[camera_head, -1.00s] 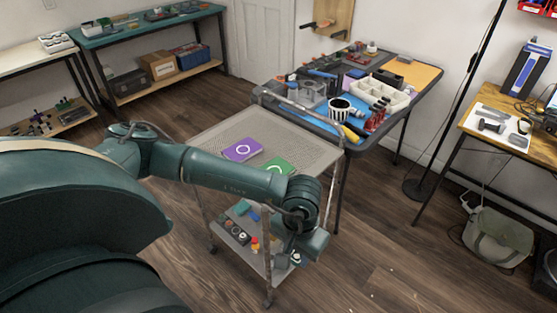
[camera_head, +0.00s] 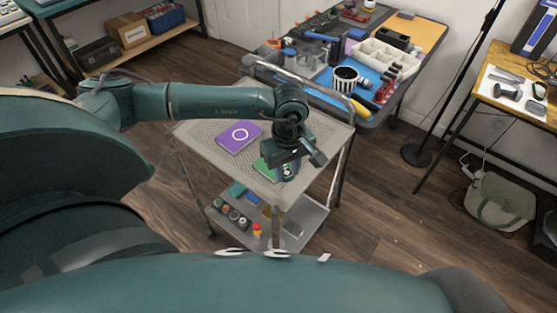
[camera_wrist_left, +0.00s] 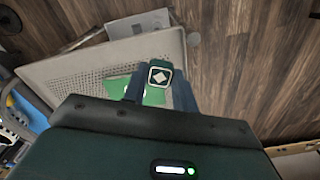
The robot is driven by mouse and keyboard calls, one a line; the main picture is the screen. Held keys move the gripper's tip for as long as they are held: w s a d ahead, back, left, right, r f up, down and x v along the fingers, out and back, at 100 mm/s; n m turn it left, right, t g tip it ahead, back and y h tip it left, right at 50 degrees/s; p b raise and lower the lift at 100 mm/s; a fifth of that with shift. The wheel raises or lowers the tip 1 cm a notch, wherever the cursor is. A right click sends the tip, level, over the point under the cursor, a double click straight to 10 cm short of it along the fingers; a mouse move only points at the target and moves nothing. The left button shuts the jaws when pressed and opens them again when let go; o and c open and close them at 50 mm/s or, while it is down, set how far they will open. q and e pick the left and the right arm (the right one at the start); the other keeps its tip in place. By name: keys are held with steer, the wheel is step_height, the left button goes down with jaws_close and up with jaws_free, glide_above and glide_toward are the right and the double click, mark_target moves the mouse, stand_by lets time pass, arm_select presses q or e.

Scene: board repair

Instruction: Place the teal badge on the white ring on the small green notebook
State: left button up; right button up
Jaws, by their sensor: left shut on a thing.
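In the head view my left gripper (camera_head: 287,174) points down at the cart top, over the right part of the small green notebook (camera_head: 263,169). The green notebook also shows below the badge in the left wrist view (camera_wrist_left: 118,89). Its white ring is mostly hidden by the gripper and badge. I cannot tell whether the badge touches the notebook. My right gripper is not in view.
A purple notebook (camera_head: 239,136) with a white ring lies left of the green one on the grey mesh cart top (camera_head: 205,127). The cart's lower shelf (camera_head: 312,217) holds several small items. A crowded workbench (camera_head: 392,97) stands behind the cart.

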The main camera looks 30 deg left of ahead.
arm_select(q)
steer(key=w+a+r+n+b, duration=0.15)
steer(key=w+a+n, duration=0.25)
steer(key=n, duration=0.7)
steer(key=w+a+r+n+b, duration=0.1)
steer(key=w+a+r+n, duration=0.2)
steer(key=n, duration=0.8)
steer(key=f, duration=0.6)
steer(key=shift+w+a, duration=0.1)
steer(key=shift+w, duration=0.25)
step_height(320, 180, down, 4)
steer(key=shift+f, duration=0.25)
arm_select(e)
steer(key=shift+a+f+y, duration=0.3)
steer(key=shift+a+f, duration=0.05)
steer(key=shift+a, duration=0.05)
arm_select(q)
steer(key=shift+f, duration=0.2)
steer(key=o, duration=0.9)
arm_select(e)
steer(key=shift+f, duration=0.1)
